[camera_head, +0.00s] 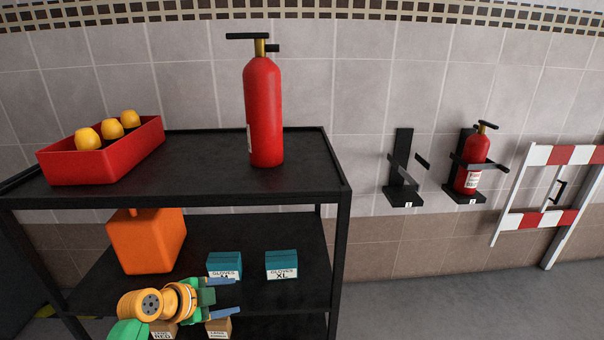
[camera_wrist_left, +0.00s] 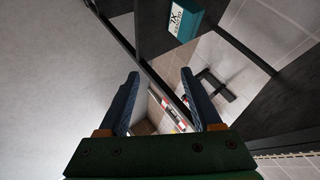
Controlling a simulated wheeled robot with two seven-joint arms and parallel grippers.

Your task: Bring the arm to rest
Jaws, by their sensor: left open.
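My left arm comes in low at the left of the head view, in front of the cart's lower shelves. My left gripper (camera_head: 226,298) points to the right with its blue fingers apart. In the left wrist view the two blue fingers (camera_wrist_left: 160,106) of the gripper are spread with nothing between them. My right gripper shows in neither view.
A black shelf cart (camera_head: 215,188) bears a red bin (camera_head: 70,170) of yellow objects and a red extinguisher (camera_head: 264,115). Below are an orange container (camera_head: 147,240) and glove boxes (camera_head: 282,265). A second extinguisher (camera_head: 472,165) sits in a wall bracket. A striped barrier (camera_head: 545,218) stands right.

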